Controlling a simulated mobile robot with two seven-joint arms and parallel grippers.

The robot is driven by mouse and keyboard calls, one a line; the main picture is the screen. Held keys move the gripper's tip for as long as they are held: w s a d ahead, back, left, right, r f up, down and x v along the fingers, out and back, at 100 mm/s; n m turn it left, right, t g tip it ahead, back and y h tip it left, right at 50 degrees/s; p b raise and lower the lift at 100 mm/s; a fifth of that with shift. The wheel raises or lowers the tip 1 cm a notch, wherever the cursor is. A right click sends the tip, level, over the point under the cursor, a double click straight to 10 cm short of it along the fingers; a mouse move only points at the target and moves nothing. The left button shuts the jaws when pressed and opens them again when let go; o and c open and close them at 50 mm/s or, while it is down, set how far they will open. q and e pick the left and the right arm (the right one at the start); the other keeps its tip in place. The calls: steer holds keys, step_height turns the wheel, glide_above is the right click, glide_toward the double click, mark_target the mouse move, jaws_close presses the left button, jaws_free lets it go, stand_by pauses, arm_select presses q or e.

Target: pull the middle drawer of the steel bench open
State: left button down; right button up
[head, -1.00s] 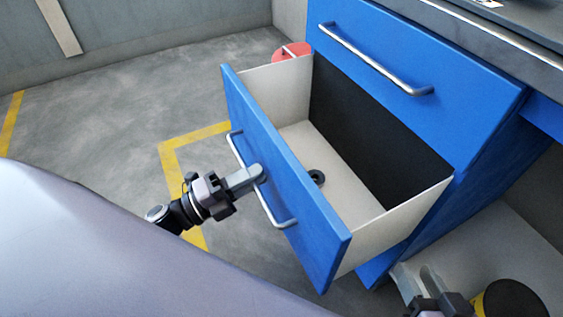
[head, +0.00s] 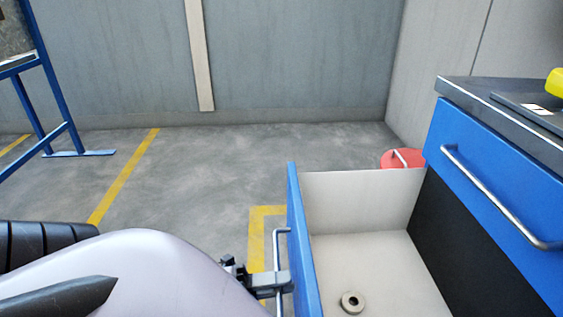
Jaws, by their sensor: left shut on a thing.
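The middle drawer (head: 302,240) of the steel bench (head: 470,165) stands pulled well out, with its pale inside in view. A small ring-shaped part (head: 352,302) lies on the drawer floor. My left gripper (head: 280,281) is at the drawer's steel bar handle (head: 281,246), on the outer side of the blue front, and is shut on it. The lower end of the handle and the near part of the drawer are cut off by the picture's bottom edge. My right gripper is not in view.
The closed drawer above has a bar handle (head: 497,197). A red round object (head: 402,158) stands on the floor behind the open drawer. A blue frame (head: 48,90) stands at the far left. The floor between is clear, with yellow lines.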

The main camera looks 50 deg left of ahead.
arm_select(q)
steer(key=shift+a, duration=0.1)
steer(key=c, duration=1.3)
jaws_free()
steer(key=shift+c, duration=0.2)
steer(key=v, duration=0.7)
steer(key=shift+p, duration=0.3)
steer(key=shift+s, duration=0.1)
